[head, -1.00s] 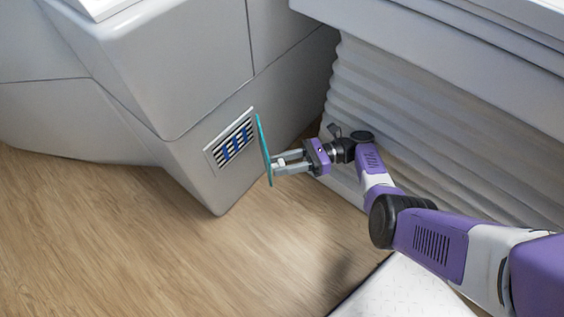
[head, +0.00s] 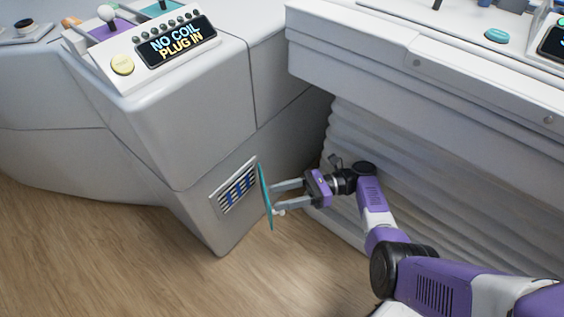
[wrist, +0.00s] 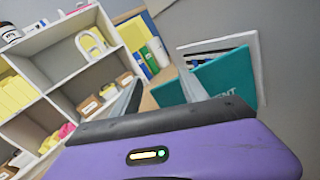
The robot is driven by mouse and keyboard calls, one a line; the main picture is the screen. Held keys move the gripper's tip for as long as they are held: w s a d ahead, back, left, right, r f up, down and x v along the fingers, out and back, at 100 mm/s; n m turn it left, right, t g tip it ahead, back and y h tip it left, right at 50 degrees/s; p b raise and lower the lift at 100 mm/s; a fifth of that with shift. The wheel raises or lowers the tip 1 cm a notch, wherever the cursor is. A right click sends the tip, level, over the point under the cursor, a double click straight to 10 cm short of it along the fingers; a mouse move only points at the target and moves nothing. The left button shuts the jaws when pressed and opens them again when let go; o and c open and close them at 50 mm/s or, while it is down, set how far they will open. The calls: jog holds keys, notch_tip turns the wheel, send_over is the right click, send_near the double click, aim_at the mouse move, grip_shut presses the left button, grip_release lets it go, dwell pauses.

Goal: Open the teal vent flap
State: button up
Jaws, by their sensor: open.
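The teal vent flap (head: 265,197) stands swung out from the slatted vent (head: 236,189) on the lower side of the grey cabinet. Blue strips show between the vent's slats. My gripper (head: 276,199) is open, with its fingers spread and their tips close to the flap's face; I cannot tell whether they touch it. A small pale knob shows by the lower fingertip. In the wrist view the flap (wrist: 224,78) stands out from the white vent frame (wrist: 258,60), and one finger overlaps its left part. Part of its lettering is hidden.
A control panel (head: 150,50) with a lit display sits on top of the cabinet. A white bench (head: 420,85) with a pleated skirt (head: 350,130) stands close on the right. Wooden floor (head: 110,240) is clear at left. Shelves (wrist: 52,70) show in the wrist view.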

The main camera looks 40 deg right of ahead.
notch_tip(320, 180, up, 12)
jog(key=p, duration=0.6)
jog(key=shift+f, duration=0.15)
